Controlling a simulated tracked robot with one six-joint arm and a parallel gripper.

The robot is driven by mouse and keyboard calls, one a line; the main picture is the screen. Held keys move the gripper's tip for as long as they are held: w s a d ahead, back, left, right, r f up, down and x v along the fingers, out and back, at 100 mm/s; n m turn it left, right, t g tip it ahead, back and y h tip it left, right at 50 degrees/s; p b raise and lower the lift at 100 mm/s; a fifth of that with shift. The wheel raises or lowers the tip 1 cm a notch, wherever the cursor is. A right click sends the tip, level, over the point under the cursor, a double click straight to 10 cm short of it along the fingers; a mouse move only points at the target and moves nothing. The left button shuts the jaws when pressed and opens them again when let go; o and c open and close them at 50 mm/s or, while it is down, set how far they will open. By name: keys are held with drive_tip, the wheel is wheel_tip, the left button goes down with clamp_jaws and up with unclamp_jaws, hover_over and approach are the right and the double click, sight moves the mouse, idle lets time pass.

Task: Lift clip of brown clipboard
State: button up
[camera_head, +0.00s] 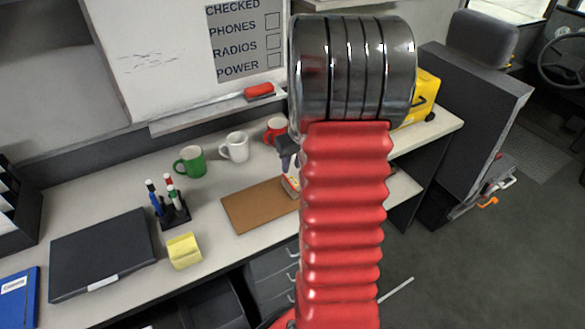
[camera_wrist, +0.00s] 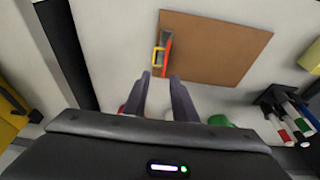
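The brown clipboard (camera_head: 258,205) lies flat on the counter, and its right end is hidden behind my red arm. In the wrist view the clipboard (camera_wrist: 215,50) is at the top, with its clip (camera_wrist: 163,50) at the left edge. The clip has a silver plate with red and yellow parts and looks down against the board. A small part of the clip (camera_head: 291,186) shows beside my arm in the head view. My gripper (camera_wrist: 159,79) is open and empty, its two dark fingers apart just below the clip in the picture. I see no contact.
A green mug (camera_head: 189,162), white mug (camera_head: 236,147) and red mug (camera_head: 275,129) stand behind the clipboard. A marker holder (camera_head: 173,211), yellow notes (camera_head: 184,250) and a black binder (camera_head: 102,254) are to its left. A yellow case (camera_head: 421,98) is at right.

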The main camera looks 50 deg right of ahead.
drive_tip(key=shift+r, duration=1.05)
drive_tip(key=s+a+r+n, duration=0.1)
drive_tip(key=s+a+r, duration=0.3)
drive_tip(key=a, duration=0.7)
drive_tip(key=s+a+r+n+t, duration=0.1)
drive_tip(key=s+a+r, duration=0.4)
drive_tip(key=a, duration=0.7)
drive_tip(key=s+a+r+n+t+y, duration=0.1)
drive_tip(key=s+a+r, duration=0.4)
drive_tip(key=a, duration=0.7)
wheel_tip(320, 180, up, 2)
drive_tip(key=shift+s+a+r, duration=0.1)
drive_tip(key=shift+s+a, duration=0.05)
drive_tip(key=shift+s, duration=0.1)
